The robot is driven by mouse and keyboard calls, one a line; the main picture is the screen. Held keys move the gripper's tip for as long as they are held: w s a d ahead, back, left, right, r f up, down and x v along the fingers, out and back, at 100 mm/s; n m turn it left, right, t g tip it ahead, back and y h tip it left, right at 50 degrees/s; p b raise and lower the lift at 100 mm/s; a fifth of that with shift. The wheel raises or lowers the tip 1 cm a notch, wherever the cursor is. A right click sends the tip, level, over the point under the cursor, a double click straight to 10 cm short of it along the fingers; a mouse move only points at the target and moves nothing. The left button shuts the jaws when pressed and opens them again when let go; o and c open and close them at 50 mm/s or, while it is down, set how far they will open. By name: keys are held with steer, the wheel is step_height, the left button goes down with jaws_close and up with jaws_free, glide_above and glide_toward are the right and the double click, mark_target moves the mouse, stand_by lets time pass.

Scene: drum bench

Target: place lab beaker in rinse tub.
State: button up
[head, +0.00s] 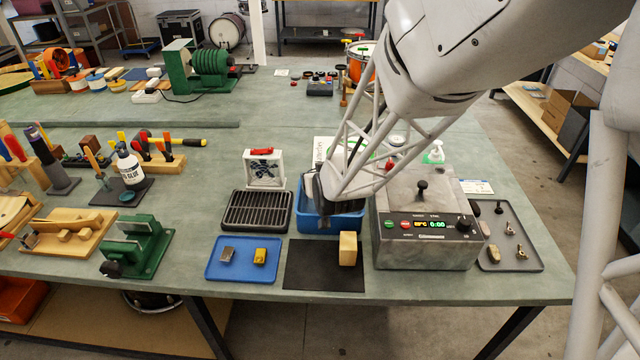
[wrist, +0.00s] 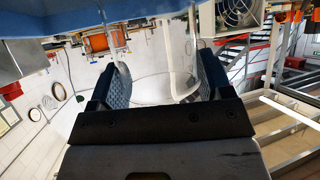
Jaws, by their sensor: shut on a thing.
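The rinse tub (head: 342,222) is a blue open bin near the bench's front middle. My gripper (head: 318,200) reaches down into its left part in the head view, with the arm covering much of the tub. In the wrist view my gripper (wrist: 160,85) has its two dark pads on either side of the clear glass lab beaker (wrist: 148,88), shut on it. The beaker is hidden behind my gripper in the head view. A blue surface, likely the tub, fills the top of the wrist view (wrist: 110,22). Whether the beaker touches the tub floor cannot be seen.
A grey heated bath with a lit display (head: 425,235) stands right of the tub. A black drying rack (head: 258,211) is close on the left, with a small white fan (head: 264,170) behind it. In front are a blue tray (head: 240,272) and a black mat with a wooden block (head: 348,248).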

steer(key=shift+f, duration=2.05)
steer(key=shift+f, duration=0.1)
steer(key=o, duration=0.9)
steer(key=shift+s+d+r, duration=0.15)
steer(key=shift+s+r, duration=0.35)
steer(key=shift+s, duration=0.05)
steer(key=v, duration=1)
steer(key=shift+s, duration=0.3)
steer(key=shift+d, duration=0.1)
